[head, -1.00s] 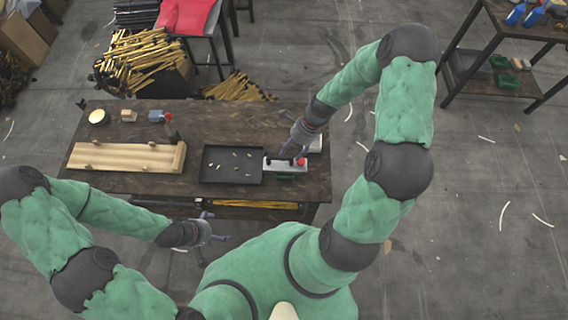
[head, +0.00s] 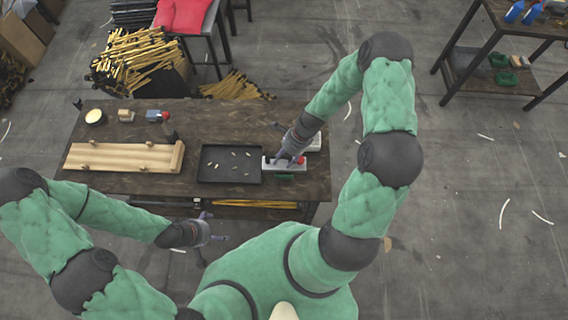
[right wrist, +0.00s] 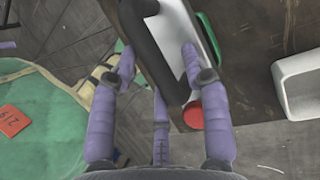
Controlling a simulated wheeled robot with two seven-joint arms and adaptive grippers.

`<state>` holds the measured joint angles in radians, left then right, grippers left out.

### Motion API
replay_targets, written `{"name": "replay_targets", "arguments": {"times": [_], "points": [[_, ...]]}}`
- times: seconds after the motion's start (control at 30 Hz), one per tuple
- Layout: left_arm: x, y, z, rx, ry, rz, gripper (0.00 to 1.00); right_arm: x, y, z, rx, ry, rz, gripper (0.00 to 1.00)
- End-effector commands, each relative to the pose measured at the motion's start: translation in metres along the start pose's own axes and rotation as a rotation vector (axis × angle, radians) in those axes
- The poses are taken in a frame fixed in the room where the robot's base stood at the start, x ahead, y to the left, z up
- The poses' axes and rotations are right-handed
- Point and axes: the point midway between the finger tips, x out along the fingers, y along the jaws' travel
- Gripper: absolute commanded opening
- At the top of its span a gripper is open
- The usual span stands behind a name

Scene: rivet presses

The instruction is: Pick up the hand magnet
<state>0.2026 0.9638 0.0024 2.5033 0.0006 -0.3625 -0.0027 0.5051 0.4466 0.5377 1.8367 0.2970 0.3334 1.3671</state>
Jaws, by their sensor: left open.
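I cannot tell for sure which piece is the hand magnet. My right gripper (head: 284,160) is low over a light metal device with a red knob (head: 301,160), beside the black tray. In the right wrist view its purple fingers (right wrist: 158,68) stand apart around a long dark bar. The device's pale plate (right wrist: 176,38) and the red knob (right wrist: 193,115) show by the right finger. No firm grip shows, and contact cannot be told. My left gripper (head: 212,229) is open and empty, in front of the table's near edge.
A black tray (head: 203,179) with several small pieces lies left of my right gripper.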

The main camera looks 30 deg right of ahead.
Motion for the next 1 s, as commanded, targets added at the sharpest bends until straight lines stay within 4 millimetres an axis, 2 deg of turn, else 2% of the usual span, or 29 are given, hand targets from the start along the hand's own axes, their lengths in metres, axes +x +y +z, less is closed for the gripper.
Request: {"name": "replay_targets", "arguments": {"times": [0.03,0.1,0.13,0.53,0.67,0.77,1.0], "points": [[0.0,0.0,0.0,0.0,0.0,0.0,1.0,0.0,0.0,0.0,0.0,0.0,0.0,0.24],[0.0,0.0,0.0,0.0,0.0,0.0,1.0,0.0,0.0,0.0,0.0,0.0,0.0,0.04],[0.0,0.0,0.0,0.0,0.0,0.0,1.0,0.0,0.0,0.0,0.0,0.0,0.0,0.0],[-0.001,0.0,0.0,0.0,0.0,0.0,1.0,-0.003,0.0,0.001,-0.001,0.0,-0.001,0.0],[-0.003,0.001,0.0,0.0,0.0,0.0,1.0,-0.015,0.002,0.006,-0.002,0.0,-0.003,0.0],[-0.007,0.003,0.0,0.0,0.0,0.0,1.0,-0.031,0.005,0.013,-0.004,-0.001,-0.004,0.0],[-0.014,0.005,0.001,0.0,0.0,0.0,1.0,-0.065,0.046,0.018,-0.001,-0.001,-0.003,0.0]]}}
